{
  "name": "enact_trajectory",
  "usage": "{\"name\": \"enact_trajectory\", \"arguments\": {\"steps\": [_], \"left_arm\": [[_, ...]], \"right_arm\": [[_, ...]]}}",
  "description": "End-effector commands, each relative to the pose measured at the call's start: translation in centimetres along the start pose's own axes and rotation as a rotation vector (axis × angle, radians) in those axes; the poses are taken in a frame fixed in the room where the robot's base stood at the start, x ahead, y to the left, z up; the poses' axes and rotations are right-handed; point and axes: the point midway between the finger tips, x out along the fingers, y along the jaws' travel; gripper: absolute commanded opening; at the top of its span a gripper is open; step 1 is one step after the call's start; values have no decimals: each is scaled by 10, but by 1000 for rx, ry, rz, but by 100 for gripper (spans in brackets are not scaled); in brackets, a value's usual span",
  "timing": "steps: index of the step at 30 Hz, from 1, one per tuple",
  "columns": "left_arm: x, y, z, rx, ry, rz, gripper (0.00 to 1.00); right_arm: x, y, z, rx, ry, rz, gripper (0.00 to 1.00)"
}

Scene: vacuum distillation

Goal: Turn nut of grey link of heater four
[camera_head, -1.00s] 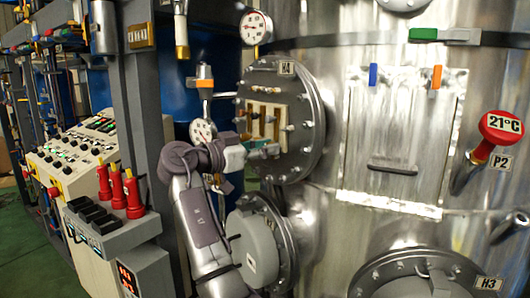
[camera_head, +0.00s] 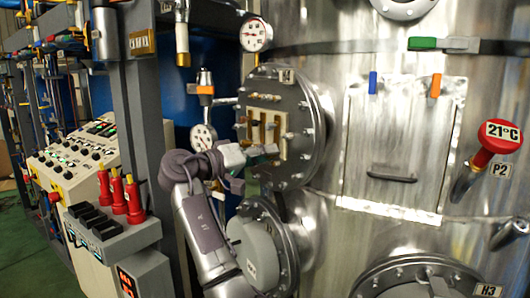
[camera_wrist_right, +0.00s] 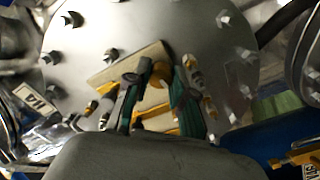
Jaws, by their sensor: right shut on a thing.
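Heater four (camera_head: 310,125) is the round bolted metal flange in the middle of the head view, with its H4 label (camera_head: 286,76) at the top. A cream terminal plate with links and nuts (camera_head: 262,128) is on its face. My right gripper (camera_head: 272,150) reaches the lower part of this plate from the left. In the right wrist view, my right gripper (camera_wrist_right: 154,88) has its two green-padded fingers closed around a small brass-coloured nut (camera_wrist_right: 159,74) on the cream plate (camera_wrist_right: 125,65). The fingers partly hide the nut and the links. My left gripper is out of view.
A gauge with a valve (camera_head: 203,135) stands just left of the flange. Another heater cover (camera_head: 255,250) is below my wrist. A control box with red handles (camera_head: 118,195) is at the left. A red 21°C thermometer (camera_head: 498,137) is at the far right.

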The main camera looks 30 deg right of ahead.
Motion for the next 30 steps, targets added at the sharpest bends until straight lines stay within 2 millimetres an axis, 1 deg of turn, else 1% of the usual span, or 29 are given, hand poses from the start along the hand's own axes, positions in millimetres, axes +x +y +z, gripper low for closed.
{"name": "enact_trajectory", "arguments": {"steps": [1,11,18,24,30], "left_arm": [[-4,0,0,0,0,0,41],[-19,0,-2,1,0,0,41],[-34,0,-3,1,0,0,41],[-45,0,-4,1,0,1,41],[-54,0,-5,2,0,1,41]], "right_arm": [[0,3,-3,-43,5,3,0],[0,3,-4,-356,5,4,0],[0,3,-4,-580,5,4,0],[0,3,-4,-739,5,5,0],[0,2,-3,-859,5,5,0]]}}
